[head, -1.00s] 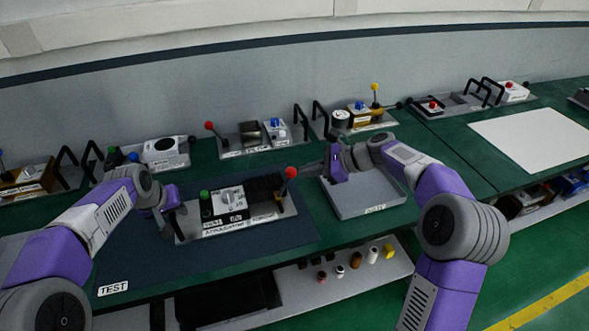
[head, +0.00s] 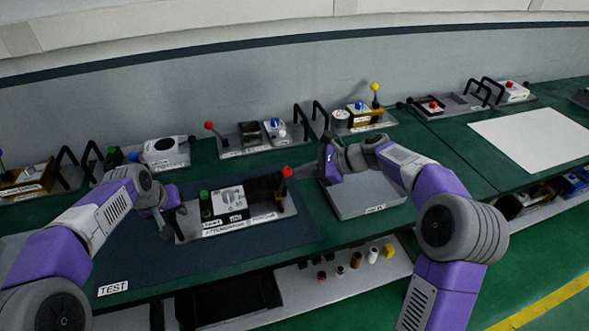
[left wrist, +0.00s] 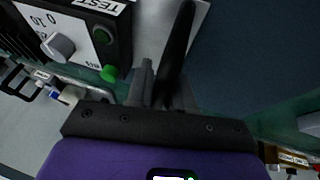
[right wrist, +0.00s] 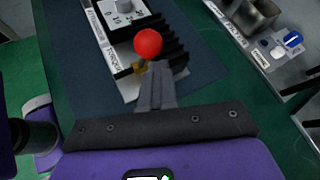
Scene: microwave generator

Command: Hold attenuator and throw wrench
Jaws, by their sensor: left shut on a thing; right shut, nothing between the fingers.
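The attenuator (head: 232,200) is a flat grey unit on the dark mat, with a white dial, a green knob and black ribbed fins. Its lever with a red ball (head: 287,171) stands at the right end; the ball also shows in the right wrist view (right wrist: 148,42). My left gripper (left wrist: 160,85) is shut on the black handle (left wrist: 180,45) at the attenuator's left end. My right gripper (right wrist: 157,75) is shut and empty. Its fingertips appear close to the red ball and brass lever base in the right wrist view; I cannot tell whether they touch.
A grey tray (head: 362,201) lies right of the attenuator, under my right arm. Several other units with levers and handles line the wall behind, including one with a red-ball lever (head: 210,126). A white sheet (head: 535,138) lies at right. Small bottles stand on the lower shelf (head: 330,290).

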